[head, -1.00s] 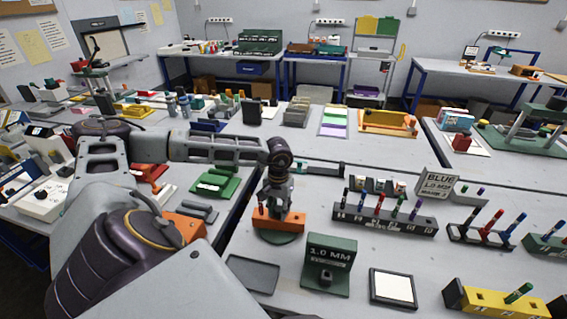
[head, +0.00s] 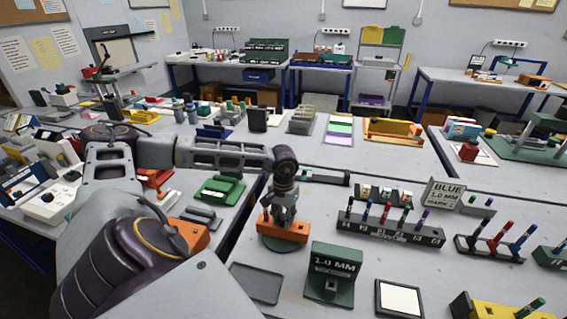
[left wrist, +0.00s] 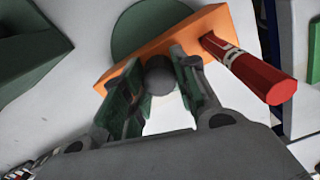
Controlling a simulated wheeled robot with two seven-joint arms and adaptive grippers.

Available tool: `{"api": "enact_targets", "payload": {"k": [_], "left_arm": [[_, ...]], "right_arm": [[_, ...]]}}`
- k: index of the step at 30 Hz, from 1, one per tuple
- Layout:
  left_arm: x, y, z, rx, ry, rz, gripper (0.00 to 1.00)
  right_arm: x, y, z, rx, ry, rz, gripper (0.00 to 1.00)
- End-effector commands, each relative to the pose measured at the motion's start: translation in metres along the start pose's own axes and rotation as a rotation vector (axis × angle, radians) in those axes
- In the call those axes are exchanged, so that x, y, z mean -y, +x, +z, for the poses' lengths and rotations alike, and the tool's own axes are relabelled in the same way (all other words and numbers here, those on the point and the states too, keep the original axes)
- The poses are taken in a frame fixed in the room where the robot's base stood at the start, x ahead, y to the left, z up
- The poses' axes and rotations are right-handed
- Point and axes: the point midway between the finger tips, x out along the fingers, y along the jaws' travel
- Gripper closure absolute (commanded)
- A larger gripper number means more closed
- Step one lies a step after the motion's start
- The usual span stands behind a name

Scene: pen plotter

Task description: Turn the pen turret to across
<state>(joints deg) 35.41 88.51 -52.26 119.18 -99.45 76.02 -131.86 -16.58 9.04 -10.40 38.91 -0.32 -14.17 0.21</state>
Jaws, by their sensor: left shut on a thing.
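The pen turret is an orange bar (head: 291,232) on a round green base (head: 284,244). It stands on the near table, and in the head view the bar's long side runs roughly left to right. The left wrist view shows the orange bar (left wrist: 118,72), the green disc (left wrist: 135,30), a red pen (left wrist: 252,70) at one end and a dark round knob (left wrist: 160,80) at the middle. My left gripper (head: 282,212) is over the turret, its fingers shut on the knob from both sides. My right gripper is not in view.
A green "1.0 MM" stand (head: 333,268) is just in front, with a flat grey tray (head: 257,283) and a white pad (head: 399,299) nearby. A pen rack (head: 392,230) and a "BLUE 1.0 MM" card (head: 444,193) stand to the right. A yellow holder (head: 490,306) is at front right.

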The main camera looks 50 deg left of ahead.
Motion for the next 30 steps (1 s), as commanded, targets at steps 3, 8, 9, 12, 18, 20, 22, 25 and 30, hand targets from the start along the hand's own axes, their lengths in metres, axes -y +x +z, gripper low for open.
{"api": "enact_targets", "payload": {"k": [3,8,9,12,18,20,22,25,30], "left_arm": [[0.001,-0.001,-0.001,-0.002,-0.002,-0.002,0.7],[0.001,-0.001,-0.001,-0.001,-0.001,-0.001,0.49],[0.001,-0.001,-0.001,-0.001,-0.001,-0.001,0.49],[0.0,-0.001,0.0,-0.001,-0.001,0.0,0.49],[0.0,-0.001,0.0,-0.001,-0.001,0.0,0.49],[0.0,-0.002,0.0,-0.001,-0.001,0.0,0.49],[0.0,-0.004,-0.001,-0.002,-0.001,0.0,0.49],[0.0,-0.011,-0.001,-0.002,-0.001,0.0,0.49],[0.0,-0.029,-0.001,-0.004,0.0,-0.001,0.49]], "right_arm": [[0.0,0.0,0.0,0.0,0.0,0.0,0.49],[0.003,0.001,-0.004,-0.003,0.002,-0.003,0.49],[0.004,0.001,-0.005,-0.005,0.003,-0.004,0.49],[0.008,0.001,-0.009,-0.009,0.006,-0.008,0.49],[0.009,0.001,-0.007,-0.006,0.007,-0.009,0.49],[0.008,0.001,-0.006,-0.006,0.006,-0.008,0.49],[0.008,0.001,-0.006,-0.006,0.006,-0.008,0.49],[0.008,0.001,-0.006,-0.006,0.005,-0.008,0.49],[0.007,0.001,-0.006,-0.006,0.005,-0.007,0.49]]}}
